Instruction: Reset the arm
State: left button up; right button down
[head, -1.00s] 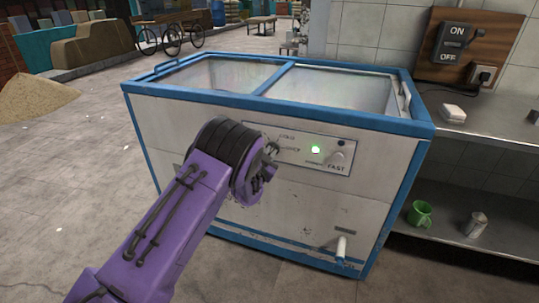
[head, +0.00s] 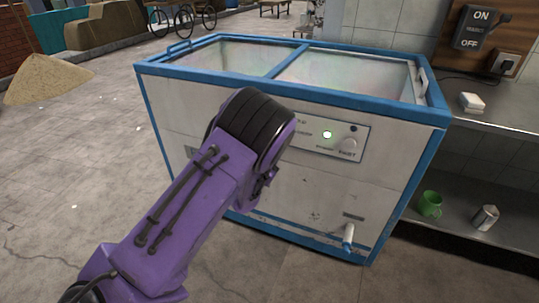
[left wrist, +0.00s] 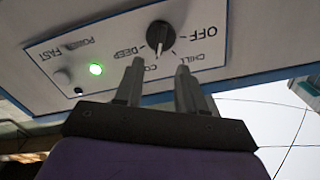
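The chest freezer (head: 275,170) is white with blue edges, and its control panel (head: 350,155) has a lit green light (head: 327,134). In the left wrist view the panel is upside down, with a black dial (left wrist: 160,38) marked OFF, CHILL, COLD and DEEP, and the green light (left wrist: 96,69). My left gripper (left wrist: 160,80) is open and empty, its two fingers apart below the dial in that picture. It appears clear of the dial. In the head view my purple left arm hides most of that gripper and the dial. My right gripper is not in view.
A shelf unit at the right holds a green mug (head: 430,204), a metal cup (head: 485,217) and a small white box (head: 472,103). An ON/OFF switch (head: 481,28) is on the wall. Floor left of the freezer is clear.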

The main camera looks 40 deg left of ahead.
pick_arm(q)
jog(key=shift+s+d, duration=0.1)
jog(key=shift+s, duration=0.55)
jog(key=s+d+f+n+g+p, duration=0.35)
jog(key=s+f+n+g, duration=0.4)
jog(key=s+f, duration=0.75)
jog(key=s+d+f+g+p, duration=0.1)
jog(key=s+d+g+p, duration=0.1)
jog(key=s, duration=0.9)
jog(key=s+d+f+n+g+h+p, duration=0.1)
jog(key=s+d+f+g+p, duration=0.1)
jog(key=s, duration=0.8)
jog(key=d+g+p, duration=0.1)
jog(key=d+g, duration=0.1)
jog(key=shift+s+g+p, duration=0.3)
jog(key=shift+s+g, duration=0.05)
jog(key=shift+n, duration=0.25)
